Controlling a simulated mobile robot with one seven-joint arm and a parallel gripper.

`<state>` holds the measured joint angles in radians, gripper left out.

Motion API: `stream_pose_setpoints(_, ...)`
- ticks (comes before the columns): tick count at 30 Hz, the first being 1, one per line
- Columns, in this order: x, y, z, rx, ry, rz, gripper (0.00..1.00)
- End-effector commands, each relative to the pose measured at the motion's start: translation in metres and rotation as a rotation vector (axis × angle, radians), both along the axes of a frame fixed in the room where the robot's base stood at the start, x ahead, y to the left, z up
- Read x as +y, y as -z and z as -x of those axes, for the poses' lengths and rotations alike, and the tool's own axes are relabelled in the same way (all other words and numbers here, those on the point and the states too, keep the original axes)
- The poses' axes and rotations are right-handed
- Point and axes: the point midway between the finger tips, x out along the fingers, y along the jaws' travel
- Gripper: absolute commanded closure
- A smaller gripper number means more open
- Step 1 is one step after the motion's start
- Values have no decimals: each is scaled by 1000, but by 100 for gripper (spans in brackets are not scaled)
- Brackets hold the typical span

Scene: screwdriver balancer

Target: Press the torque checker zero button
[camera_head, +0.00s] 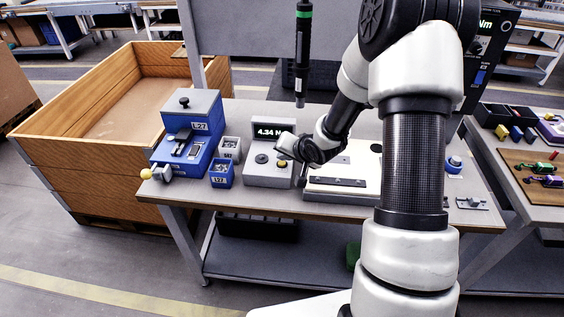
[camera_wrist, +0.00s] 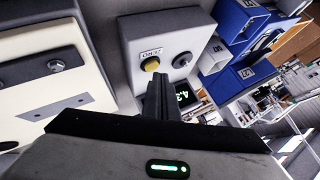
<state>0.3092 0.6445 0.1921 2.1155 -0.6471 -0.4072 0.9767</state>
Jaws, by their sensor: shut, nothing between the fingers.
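The torque checker (camera_head: 256,172) is a grey box on the workbench, with a dark display (camera_head: 269,131) reading 4.34 N and more that is hidden. It has a dark round fitting (camera_head: 261,158) and a yellow button (camera_head: 282,164). In the wrist view the yellow button (camera_wrist: 150,64) sits by a label that looks like ZERO, beside the dark fitting (camera_wrist: 182,60). My gripper (camera_head: 286,154) is shut and empty, over the checker's right side. In the wrist view the gripper's fingertips (camera_wrist: 158,77) are right by the button's edge; I cannot tell whether they touch it.
Blue and grey small bins (camera_head: 221,173) and a blue device (camera_head: 186,130) stand left of the checker. A pale fixture plate (camera_head: 335,186) lies to its right. A black screwdriver with a green band (camera_head: 303,50) hangs above the bench. A large wooden crate (camera_head: 100,175) stands left.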

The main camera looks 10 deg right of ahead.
Motion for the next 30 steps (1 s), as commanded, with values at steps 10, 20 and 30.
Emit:
stream_pose_setpoints(10, 0, 1, 0, 0, 0, 0, 100)
stream_pose_setpoints(20, 0, 10, 0, 0, 0, 0, 100)
stream_pose_setpoints(30, 0, 8, 0, 1, -1, 0, 100)
